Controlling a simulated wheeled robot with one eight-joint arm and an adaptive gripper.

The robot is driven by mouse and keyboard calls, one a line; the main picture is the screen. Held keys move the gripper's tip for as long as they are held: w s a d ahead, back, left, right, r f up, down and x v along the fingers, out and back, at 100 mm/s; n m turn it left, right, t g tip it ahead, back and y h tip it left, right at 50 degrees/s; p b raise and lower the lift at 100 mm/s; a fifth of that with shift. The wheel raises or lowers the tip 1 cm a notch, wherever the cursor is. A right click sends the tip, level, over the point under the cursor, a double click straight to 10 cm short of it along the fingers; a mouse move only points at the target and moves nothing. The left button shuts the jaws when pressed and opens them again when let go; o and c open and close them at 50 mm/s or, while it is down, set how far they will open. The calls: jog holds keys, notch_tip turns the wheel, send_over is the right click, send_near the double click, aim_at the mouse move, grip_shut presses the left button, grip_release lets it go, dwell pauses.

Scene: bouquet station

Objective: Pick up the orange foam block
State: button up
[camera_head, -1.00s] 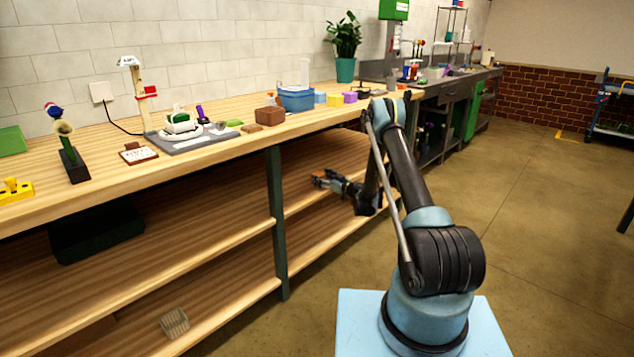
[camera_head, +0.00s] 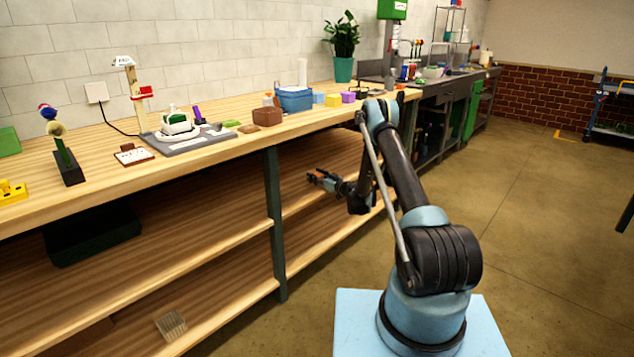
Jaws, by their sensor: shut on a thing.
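My gripper (camera_head: 314,179) is at the end of my arm, below the worktop edge and in front of the open shelving.
The wooden worktop (camera_head: 225,148) runs above my gripper, with a brown box (camera_head: 267,116), a blue bin (camera_head: 294,99) and small blocks near its edge. A dark post (camera_head: 275,220) holds the shelves left of my gripper.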

aim_at(317, 174)
jog(key=shift+r, duration=0.1)
notch_tip(317, 174, up, 9)
jog(key=shift+d+r, duration=0.1)
jog(key=shift+r, duration=0.1)
jog(key=s+d+r+m+t+h, duration=0.2)
jog(key=d+r+m+h, duration=0.1)
jog(key=d, duration=0.7)
jog(key=s+d+r+m+t+h, duration=0.1)
jog(key=d+r+m+h, duration=0.3)
jog(key=d, duration=0.7)
jog(key=s+d+r+m+t+h, duration=0.2)
jog(key=d+r+m+t+h, duration=0.1)
jog(key=d+r+h, duration=0.4)
jog(key=d+r, duration=0.2)
jog(key=d, duration=0.2)
jog(key=shift+s+t, duration=0.3)
jog(key=shift+t, duration=0.1)
jog(key=shift+a, duration=0.1)
